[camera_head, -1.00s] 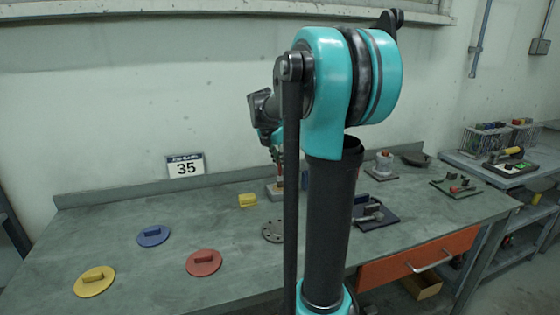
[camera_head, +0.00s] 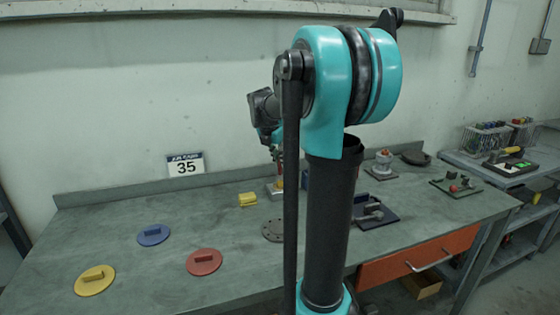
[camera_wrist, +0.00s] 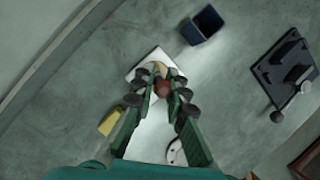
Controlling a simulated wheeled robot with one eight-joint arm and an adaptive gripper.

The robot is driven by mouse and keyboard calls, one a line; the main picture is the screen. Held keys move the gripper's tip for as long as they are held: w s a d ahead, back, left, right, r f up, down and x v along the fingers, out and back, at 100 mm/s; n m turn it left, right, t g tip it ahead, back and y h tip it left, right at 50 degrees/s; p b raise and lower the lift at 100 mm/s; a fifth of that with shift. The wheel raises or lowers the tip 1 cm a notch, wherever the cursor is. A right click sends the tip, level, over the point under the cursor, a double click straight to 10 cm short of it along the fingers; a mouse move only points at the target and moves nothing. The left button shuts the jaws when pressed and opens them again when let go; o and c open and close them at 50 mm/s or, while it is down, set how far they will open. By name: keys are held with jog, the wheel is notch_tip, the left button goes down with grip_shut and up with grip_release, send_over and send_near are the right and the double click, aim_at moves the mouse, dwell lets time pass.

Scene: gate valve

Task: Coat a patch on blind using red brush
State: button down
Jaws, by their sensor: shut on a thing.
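My gripper (camera_wrist: 163,88) is shut on a small reddish-brown thing (camera_wrist: 162,87), which looks like the red brush's handle. In the head view a slim red upright piece (camera_head: 280,168) shows below my wrist, over a small pale block. In the wrist view the gripper is above a pale square plate (camera_wrist: 139,72). The lower part of the held thing is hidden by the fingers. A round grey disc with holes (camera_head: 272,231), likely the blind, lies flat on the bench, partly hidden by my arm. Its pale edge shows in the wrist view (camera_wrist: 175,152).
Yellow (camera_head: 94,281), blue (camera_head: 153,235) and red (camera_head: 204,262) discs with grips lie on the bench at left. A yellow block (camera_head: 248,200) lies near the gripper. A dark blue open box (camera_wrist: 203,25) and a dark fixture (camera_wrist: 285,70) stand nearby.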

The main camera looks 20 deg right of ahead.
jog(key=shift+r, duration=3.5)
